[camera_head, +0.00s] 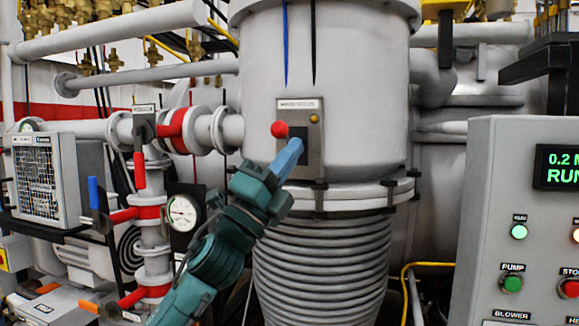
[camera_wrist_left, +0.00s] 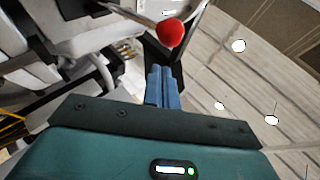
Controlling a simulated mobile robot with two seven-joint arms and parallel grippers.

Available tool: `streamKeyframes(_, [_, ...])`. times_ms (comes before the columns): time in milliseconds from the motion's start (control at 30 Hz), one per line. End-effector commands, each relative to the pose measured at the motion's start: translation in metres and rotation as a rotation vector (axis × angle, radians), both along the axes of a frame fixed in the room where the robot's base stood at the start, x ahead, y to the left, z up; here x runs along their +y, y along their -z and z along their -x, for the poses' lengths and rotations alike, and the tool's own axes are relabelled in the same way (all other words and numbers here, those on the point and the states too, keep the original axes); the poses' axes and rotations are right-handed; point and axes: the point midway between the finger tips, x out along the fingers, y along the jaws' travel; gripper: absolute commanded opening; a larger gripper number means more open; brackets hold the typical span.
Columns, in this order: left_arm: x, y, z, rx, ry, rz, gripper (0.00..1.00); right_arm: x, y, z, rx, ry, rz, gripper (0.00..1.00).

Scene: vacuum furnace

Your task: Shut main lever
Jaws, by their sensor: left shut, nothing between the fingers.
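The main lever shows as a red ball knob (camera_head: 279,129) in front of a grey labelled plate (camera_head: 286,104) on the large grey vessel. Its shaft is hard to make out in the head view. My left gripper (camera_head: 297,147) is shut and empty, its blue fingers just below and right of the knob. In the left wrist view the red knob (camera_wrist_left: 170,33) sits just beyond the tips of the closed blue fingers (camera_wrist_left: 161,72). I cannot tell whether they touch it. My right gripper is in neither view.
Left of the vessel are pipes with a red-handled valve (camera_head: 139,170), a blue handle (camera_head: 93,193) and a round gauge (camera_head: 183,212). A control panel (camera_head: 485,190) with lit buttons stands at the right. Ribbed bellows (camera_head: 322,270) lie below the vessel.

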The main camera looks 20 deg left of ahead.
Motion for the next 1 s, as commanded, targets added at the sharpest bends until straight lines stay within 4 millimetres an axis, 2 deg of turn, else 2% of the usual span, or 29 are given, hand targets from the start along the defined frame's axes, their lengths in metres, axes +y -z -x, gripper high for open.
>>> streamKeyframes(200, [0.013,-0.007,-0.006,0.0,0.002,0.002,0.0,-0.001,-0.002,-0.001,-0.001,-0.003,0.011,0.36])
streamKeyframes(567, [0.013,-0.008,-0.006,0.0,0.003,0.001,0.0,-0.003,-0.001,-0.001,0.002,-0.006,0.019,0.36])
streamKeyframes(767, [0.013,-0.03,-0.007,-0.001,0.001,0.001,0.0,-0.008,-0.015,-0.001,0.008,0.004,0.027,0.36])
streamKeyframes(1000, [0.013,-0.03,-0.008,0.0,0.002,0.001,0.0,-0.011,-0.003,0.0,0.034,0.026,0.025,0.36])
